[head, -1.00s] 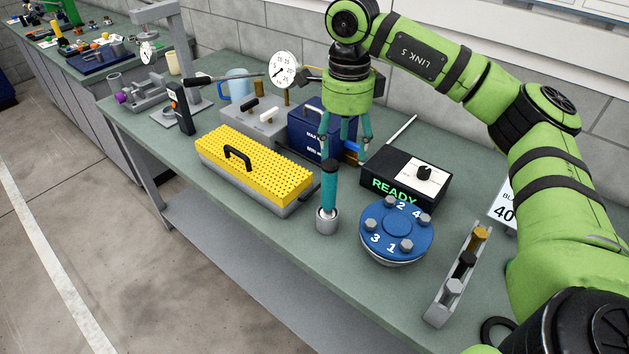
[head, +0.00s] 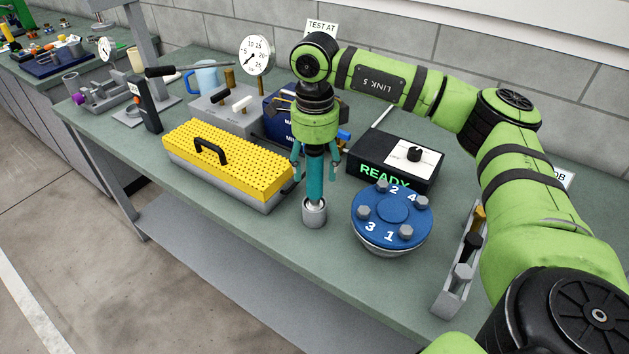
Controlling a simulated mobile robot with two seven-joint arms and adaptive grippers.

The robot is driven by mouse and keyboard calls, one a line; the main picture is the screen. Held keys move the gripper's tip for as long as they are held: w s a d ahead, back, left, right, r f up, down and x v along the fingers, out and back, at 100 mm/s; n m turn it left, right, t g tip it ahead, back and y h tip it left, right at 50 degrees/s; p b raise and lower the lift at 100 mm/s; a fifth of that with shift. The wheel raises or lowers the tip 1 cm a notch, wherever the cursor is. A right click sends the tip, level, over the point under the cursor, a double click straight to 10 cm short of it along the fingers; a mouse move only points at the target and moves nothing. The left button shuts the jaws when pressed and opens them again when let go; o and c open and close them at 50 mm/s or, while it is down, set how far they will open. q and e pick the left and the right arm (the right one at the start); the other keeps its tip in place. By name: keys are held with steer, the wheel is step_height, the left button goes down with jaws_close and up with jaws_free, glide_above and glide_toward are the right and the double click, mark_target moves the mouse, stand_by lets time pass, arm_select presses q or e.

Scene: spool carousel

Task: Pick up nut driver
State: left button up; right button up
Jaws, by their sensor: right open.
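The nut driver (head: 315,178) has a teal handle with a black top and stands upright in a small grey metal cup (head: 314,214) near the front edge of the bench. My right gripper (head: 315,172) points down over it. Its teal fingers are open, one on each side of the handle, with a gap showing. Contact with the handle cannot be made out. My left gripper is not in view.
A yellow perforated box (head: 228,158) with a black handle stands close on the left. A blue numbered flange (head: 392,216) and a black READY box (head: 394,162) stand on the right. A bolt rack (head: 459,272) is farther right. Free bench lies in front of the flange.

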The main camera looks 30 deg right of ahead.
mark_target(315, 187)
step_height(315, 187, down, 2)
steer(key=shift+f+p, duration=0.1)
steer(key=shift+p, duration=0.2)
steer(key=shift+w+f, duration=0.1)
steer(key=shift+f, duration=0.35)
steer(key=shift+c, duration=1.2)
steer(key=c, duration=1)
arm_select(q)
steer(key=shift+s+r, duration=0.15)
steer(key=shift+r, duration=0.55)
arm_select(e)
steer(key=shift+r, duration=0.1)
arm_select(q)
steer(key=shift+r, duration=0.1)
arm_select(e)
steer(key=shift+r, duration=0.15)
